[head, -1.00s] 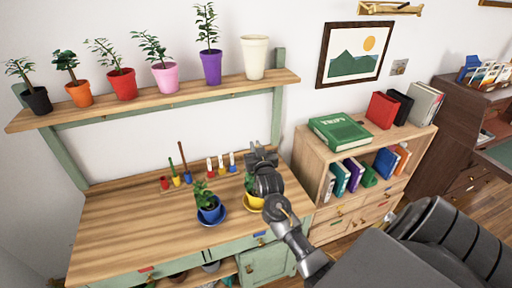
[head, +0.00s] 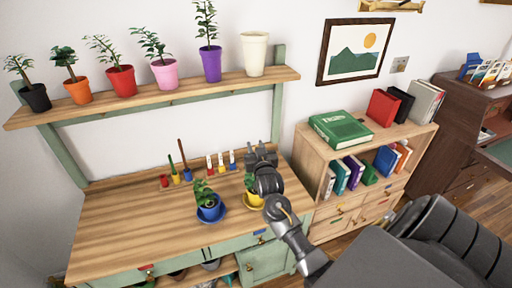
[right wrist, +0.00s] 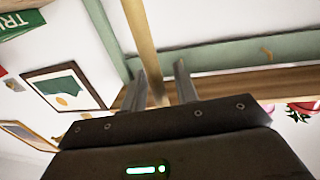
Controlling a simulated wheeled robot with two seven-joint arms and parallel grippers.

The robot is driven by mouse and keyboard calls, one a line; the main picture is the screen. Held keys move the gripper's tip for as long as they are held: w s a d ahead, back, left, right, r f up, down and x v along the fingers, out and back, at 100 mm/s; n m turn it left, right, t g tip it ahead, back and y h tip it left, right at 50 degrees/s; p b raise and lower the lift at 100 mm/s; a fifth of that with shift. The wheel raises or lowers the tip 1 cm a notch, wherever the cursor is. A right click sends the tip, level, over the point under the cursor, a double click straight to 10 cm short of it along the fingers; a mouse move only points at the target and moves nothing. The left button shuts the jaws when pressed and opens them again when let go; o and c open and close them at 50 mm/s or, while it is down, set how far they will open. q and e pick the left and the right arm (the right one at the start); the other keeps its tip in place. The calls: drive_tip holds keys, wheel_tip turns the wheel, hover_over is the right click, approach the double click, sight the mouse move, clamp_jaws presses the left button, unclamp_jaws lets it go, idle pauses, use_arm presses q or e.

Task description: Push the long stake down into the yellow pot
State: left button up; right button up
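The yellow pot (head: 252,202) stands on the potting bench, right of the blue pot (head: 209,209), with green leaves in it, partly hidden by my right arm. My right gripper (head: 262,152) is just behind and above it, fingers apart. In the right wrist view a long tan stake (right wrist: 143,40) runs between the two fingers (right wrist: 163,85), with a gap on the right side, so the gripper looks open around it. The stake is not distinguishable in the head view, and its lower end is hidden. My left gripper is not in view.
A shelf (head: 170,94) with potted plants and a cream pot (head: 254,54) hangs above. A bookcase (head: 325,215) is at the right. The bench's left part is clear.

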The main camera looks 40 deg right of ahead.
drive_tip(key=shift+o, duration=0.4)
drive_tip(key=shift+s, duration=0.1)
drive_tip(key=b+v, duration=0.3)
drive_tip(key=v, duration=0.7)
drive_tip(key=shift+s+a, duration=0.15)
drive_tip(key=shift+s, duration=0.15)
